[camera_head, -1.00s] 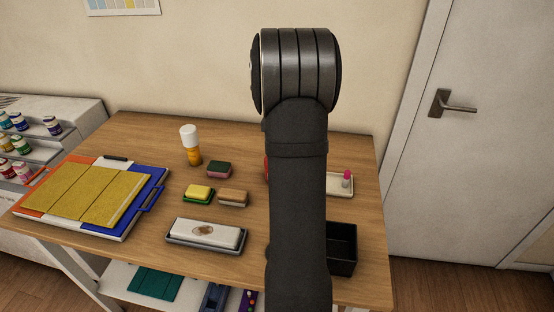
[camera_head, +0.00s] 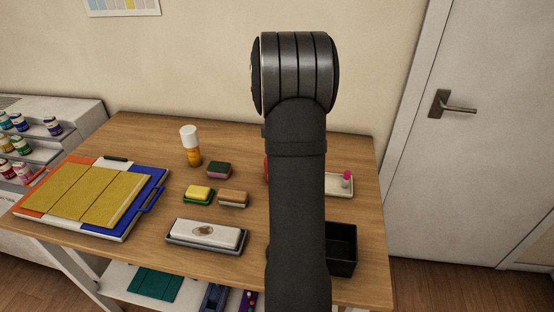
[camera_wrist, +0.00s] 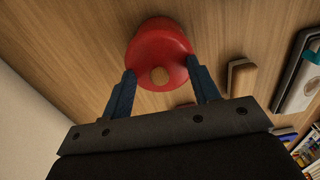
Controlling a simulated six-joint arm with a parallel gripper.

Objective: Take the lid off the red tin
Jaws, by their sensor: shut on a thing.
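The red tin (camera_wrist: 160,24) stands on the wooden table in the wrist view, with its round red lid (camera_wrist: 143,57) and tan knob (camera_wrist: 160,76) facing my camera. My gripper (camera_wrist: 160,63) has one blue finger on each side of the lid and is shut on it. I cannot tell whether there is a gap between lid and tin. In the head view my arm hides nearly all of the tin, and only a red sliver (camera_head: 266,168) shows at its left edge. My fingers are hidden there.
Left of my arm are sponges (camera_head: 219,170), a white-capped bottle (camera_head: 191,146) and a white block in a grey tray (camera_head: 176,238). Right of it are a pale dish (camera_head: 333,190) and an open black box (camera_head: 343,268). Bare table lies at the back left.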

